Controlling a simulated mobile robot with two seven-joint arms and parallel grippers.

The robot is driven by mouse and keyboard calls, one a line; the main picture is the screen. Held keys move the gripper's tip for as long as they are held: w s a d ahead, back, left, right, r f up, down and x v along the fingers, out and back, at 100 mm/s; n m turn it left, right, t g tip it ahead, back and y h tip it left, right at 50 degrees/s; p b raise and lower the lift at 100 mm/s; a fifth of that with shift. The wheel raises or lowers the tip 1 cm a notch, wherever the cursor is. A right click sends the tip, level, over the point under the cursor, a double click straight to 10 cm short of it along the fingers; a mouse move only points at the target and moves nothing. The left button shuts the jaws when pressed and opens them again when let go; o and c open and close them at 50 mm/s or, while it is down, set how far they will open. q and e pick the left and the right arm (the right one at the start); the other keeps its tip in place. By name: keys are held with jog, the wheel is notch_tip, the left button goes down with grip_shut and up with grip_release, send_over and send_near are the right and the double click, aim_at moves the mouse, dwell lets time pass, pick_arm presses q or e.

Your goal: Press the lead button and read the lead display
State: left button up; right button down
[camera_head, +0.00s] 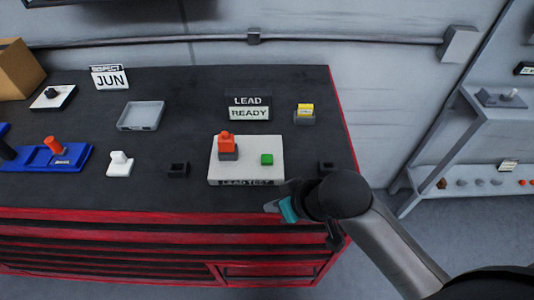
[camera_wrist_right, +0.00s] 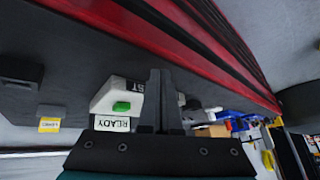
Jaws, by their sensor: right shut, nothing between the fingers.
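The lead test box (camera_head: 218,175) is a white block near the front of the dark bench top. A green button (camera_head: 267,159) sits on its right side, and an orange-topped part in a grey holder (camera_head: 227,147) sits on its left. Behind it the lead display (camera_head: 249,108) reads "LEAD" and "READY". My right gripper (camera_head: 277,206) is shut and empty, at the bench's front edge, in front and right of the box, apart from the button. In the right wrist view the green button (camera_wrist_right: 121,106) and the READY sign (camera_wrist_right: 112,123) show beyond the fingers. My left gripper is not visible.
A yellow-labelled block (camera_head: 305,113) stands right of the display. A small black block (camera_head: 327,167) is near my right wrist. A grey tray (camera_head: 141,116), white part (camera_head: 120,163), black block (camera_head: 178,170) and blue fixture (camera_head: 48,157) lie left. A shelf (camera_head: 470,147) stands right.

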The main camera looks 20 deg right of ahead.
jog(key=w+d+r+m+y, duration=0.2)
jog(key=w+d+r+y, duration=0.1)
jog(key=w+r, duration=0.9)
jog(key=shift+r+m+t, duration=0.15)
jog(key=shift+m+t, duration=0.15)
jog(key=shift+s, duration=0.1)
jog(key=b, duration=0.8)
send_over(271, 161)
notch_tip(271, 161, down, 7)
jog(key=shift+f, duration=0.95)
jog(key=shift+f, duration=0.15)
dwell(0.5)
